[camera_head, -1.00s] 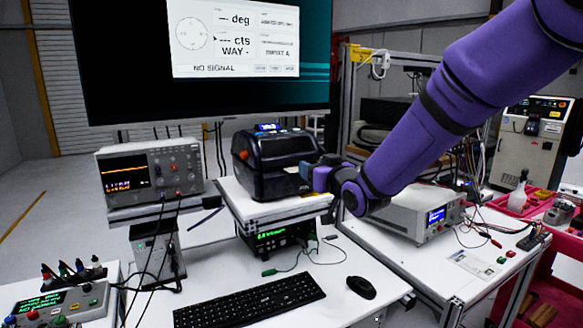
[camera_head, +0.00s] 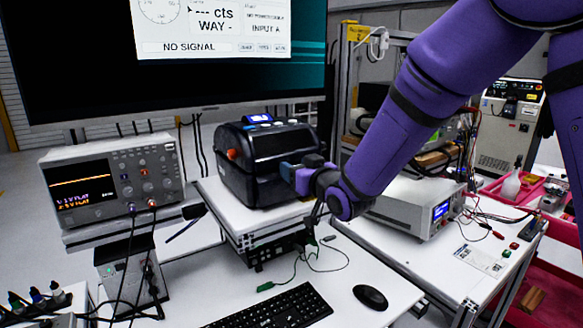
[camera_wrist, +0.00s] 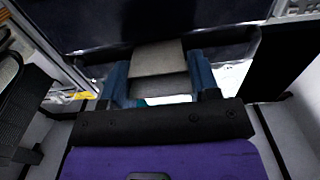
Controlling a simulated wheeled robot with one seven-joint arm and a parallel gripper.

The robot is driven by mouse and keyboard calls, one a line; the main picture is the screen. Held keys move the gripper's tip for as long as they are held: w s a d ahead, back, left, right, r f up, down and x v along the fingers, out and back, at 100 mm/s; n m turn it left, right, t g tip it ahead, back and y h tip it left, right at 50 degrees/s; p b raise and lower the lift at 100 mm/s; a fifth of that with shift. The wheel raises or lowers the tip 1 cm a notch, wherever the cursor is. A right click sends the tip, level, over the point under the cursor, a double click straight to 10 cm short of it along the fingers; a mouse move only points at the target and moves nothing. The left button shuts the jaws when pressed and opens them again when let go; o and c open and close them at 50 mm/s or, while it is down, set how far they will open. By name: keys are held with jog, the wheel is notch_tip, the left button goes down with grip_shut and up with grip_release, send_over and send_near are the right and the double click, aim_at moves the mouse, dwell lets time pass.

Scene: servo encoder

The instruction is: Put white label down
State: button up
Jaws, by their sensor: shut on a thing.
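A black label printer (camera_head: 262,172) stands on a white raised shelf (camera_head: 232,222) under the monitor. My gripper (camera_head: 292,170) is at the printer's front right side. In the wrist view, the two blue fingers of my gripper (camera_wrist: 160,76) are shut on a pale grey-white label (camera_wrist: 157,58), which lies flat between them close to the printer's dark front. The far edge of the label meets the dark casing; I cannot tell whether it is apart from it. In the head view the label is hidden behind the gripper.
An oscilloscope (camera_head: 112,185) stands left of the printer. A keyboard (camera_head: 272,308) and a mouse (camera_head: 370,297) lie on the white desk below. A grey power supply (camera_head: 415,208) stands at right, with a printed sheet (camera_head: 481,260) on the table before it.

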jog(key=shift+f, duration=0.3)
jog(key=shift+f, duration=0.1)
jog(key=o, duration=0.9)
jog(key=shift+f, duration=0.1)
jog(key=v, duration=1)
jog(key=shift+s+d, duration=0.3)
jog(key=shift+d, duration=0.1)
